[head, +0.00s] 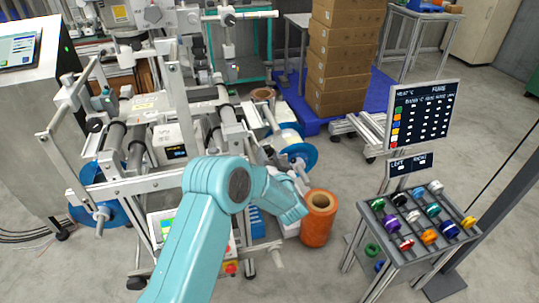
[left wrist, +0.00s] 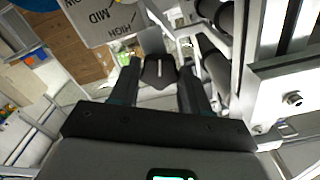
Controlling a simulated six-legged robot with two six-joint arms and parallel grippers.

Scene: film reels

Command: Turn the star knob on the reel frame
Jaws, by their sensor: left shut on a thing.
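The star knob (left wrist: 158,72) shows in the left wrist view as a dark knob with a white line on its face. My left gripper (left wrist: 157,80) is shut on it, with one finger on each side. A grey plate (left wrist: 108,20) with the words MID and HIGH and part of another word is just beyond the knob. In the head view, the reel frame (head: 155,184) with its rollers stands at left centre. My teal left arm reaches across its right side; the fingers and the knob cannot be made out there. My right gripper is not in view.
An orange roll (head: 317,222) stands on the floor right of my left arm. A grey rack (head: 400,257) with several coloured spools stands at the right, below a dark sign board (head: 422,115). Stacked cardboard boxes (head: 343,60) are at the back.

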